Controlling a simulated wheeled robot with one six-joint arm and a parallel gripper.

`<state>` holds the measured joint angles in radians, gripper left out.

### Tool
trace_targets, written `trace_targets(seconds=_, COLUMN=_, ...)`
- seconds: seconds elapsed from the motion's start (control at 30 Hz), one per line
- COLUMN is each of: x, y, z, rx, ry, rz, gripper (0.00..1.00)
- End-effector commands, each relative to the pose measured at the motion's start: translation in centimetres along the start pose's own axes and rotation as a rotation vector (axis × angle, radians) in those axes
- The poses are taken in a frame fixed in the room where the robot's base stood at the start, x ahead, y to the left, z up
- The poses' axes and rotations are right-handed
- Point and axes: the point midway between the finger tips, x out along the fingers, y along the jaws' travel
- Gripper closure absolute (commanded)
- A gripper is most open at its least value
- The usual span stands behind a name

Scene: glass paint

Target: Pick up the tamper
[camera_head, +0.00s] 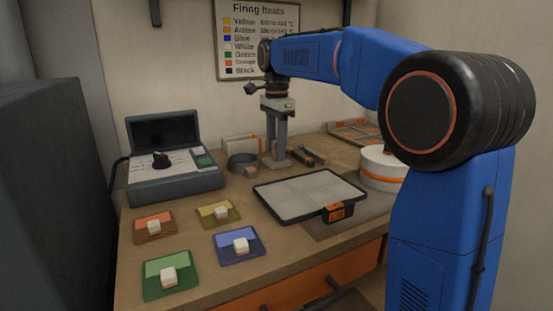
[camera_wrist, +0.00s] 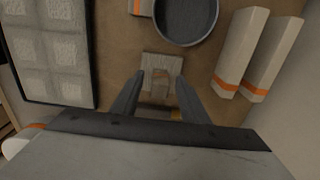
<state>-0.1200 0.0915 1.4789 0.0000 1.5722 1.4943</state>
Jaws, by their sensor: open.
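A small pale tan block (camera_wrist: 162,62) with a rounded part at its lower side lies on the bench in the wrist view; it looks like the tamper, but I cannot be sure. My gripper (camera_wrist: 159,78) is open, with its two fingertips on either side of that rounded part. I cannot tell how far above the block the fingertips are. In the head view my gripper (camera_head: 276,161) points straight down at the bench beside the dark round bowl, and the block is not clear there.
The dark bowl (camera_head: 243,162) is just left of my gripper. White orange-striped boxes (camera_wrist: 242,52) stand at the wall side. A dark-rimmed tray (camera_head: 312,190) lies in front, and dark tools (camera_head: 302,155) lie to the right. Coloured pads (camera_head: 220,213) and an open case (camera_head: 172,178) are at left.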

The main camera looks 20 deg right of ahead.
Motion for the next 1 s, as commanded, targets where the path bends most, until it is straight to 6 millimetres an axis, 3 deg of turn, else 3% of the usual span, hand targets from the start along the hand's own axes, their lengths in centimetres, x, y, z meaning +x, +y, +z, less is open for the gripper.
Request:
trace_targets(seconds=0.3, x=0.4, y=0.0, z=0.0, rx=0.000, ry=0.000, rz=-0.001, gripper=0.62)
trace_targets(seconds=0.47, x=0.4, y=0.0, z=0.0, rx=0.000, ry=0.000, rz=-0.001, gripper=1.00)
trace_targets(seconds=0.8, x=0.1, y=0.0, z=0.0, rx=0.000, ry=0.000, rz=-0.002, gripper=1.00)
trace_targets(seconds=1.0, x=-2.4, y=0.0, z=0.0, rx=0.000, ry=0.000, rz=-0.003, gripper=1.00)
